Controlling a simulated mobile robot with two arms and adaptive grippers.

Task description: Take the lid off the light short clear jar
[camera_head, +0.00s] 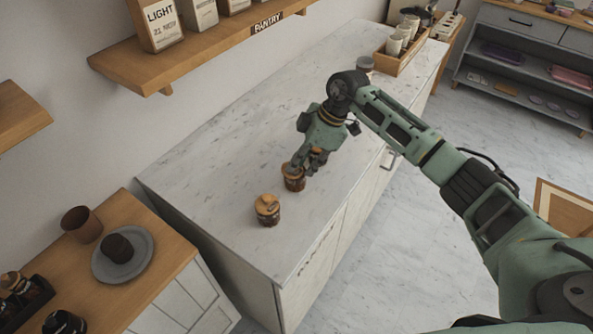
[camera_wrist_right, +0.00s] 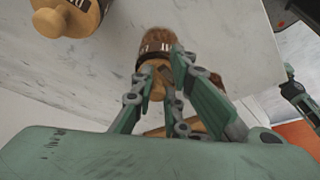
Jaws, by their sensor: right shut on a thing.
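Two short clear jars with dark brown contents and round wooden lids stand on the marble counter (camera_head: 235,165). The nearer jar (camera_head: 267,213) has its lid on; its knobbed wooden lid (camera_wrist_right: 72,20) shows at the top left of the wrist view. My right gripper (camera_head: 308,160) is at the farther jar (camera_head: 294,184), with its fingers around the wooden lid (camera_wrist_right: 158,78). The farther jar's brown body (camera_wrist_right: 168,38) shows beyond the fingertips in the wrist view. I cannot tell whether that lid still touches the jar, or read either jar's label. My left gripper is not in view.
A wall shelf (camera_head: 165,65) holds labelled canisters, one reading LIGHT (camera_head: 163,25). A wooden crate of cups (camera_head: 402,45) stands at the counter's far end. A lower wooden table (camera_head: 165,245) holds a plate (camera_head: 140,262) and cup. The counter left of the jars is clear.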

